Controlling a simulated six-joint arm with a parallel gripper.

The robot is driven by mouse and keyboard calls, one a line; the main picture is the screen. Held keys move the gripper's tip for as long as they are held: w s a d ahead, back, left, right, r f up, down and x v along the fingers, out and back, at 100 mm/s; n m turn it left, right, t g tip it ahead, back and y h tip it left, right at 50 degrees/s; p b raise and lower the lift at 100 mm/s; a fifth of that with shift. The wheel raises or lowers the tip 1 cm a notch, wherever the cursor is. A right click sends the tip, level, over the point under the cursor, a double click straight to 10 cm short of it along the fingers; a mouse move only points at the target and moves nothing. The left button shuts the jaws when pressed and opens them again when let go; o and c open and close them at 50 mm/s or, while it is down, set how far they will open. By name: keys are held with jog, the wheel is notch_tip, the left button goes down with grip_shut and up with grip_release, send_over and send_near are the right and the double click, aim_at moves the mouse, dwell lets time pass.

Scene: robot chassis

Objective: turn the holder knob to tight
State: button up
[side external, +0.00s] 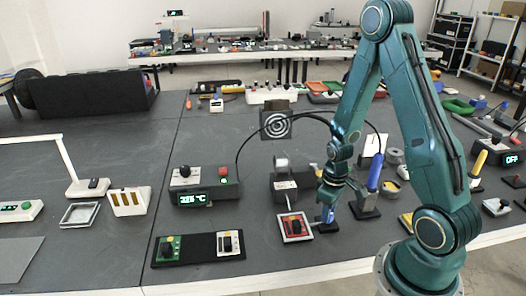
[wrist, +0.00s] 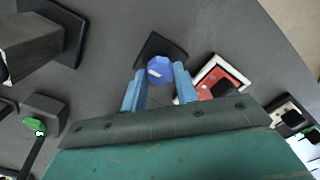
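A blue faceted knob (wrist: 160,70) stands on a dark square base (wrist: 152,46) in the wrist view. I take it to be the holder knob; no tight mark on it can be read. My gripper (wrist: 160,69) points down at it with its two blue fingers apart, one on each side of the knob. A small gap shows between the fingers and the knob. In the side view my gripper (side external: 328,212) is low over the same dark base (side external: 326,228) near the table's front edge, and the fingers largely hide the knob.
A red panel (side external: 293,238) with a dark knob lies just left of my gripper. A holder with a blue-handled tool (side external: 375,172) stands close on the right. A panel with green and white plates (side external: 199,249) lies farther left.

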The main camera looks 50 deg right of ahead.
jog(key=shift+c, duration=1)
jog(key=shift+m, duration=0.3)
jog(key=m, duration=0.8)
jog(key=shift+m, duration=0.3)
jog(key=m, duration=0.4)
jog(key=shift+m, duration=0.3)
jog(key=m, duration=0.4)
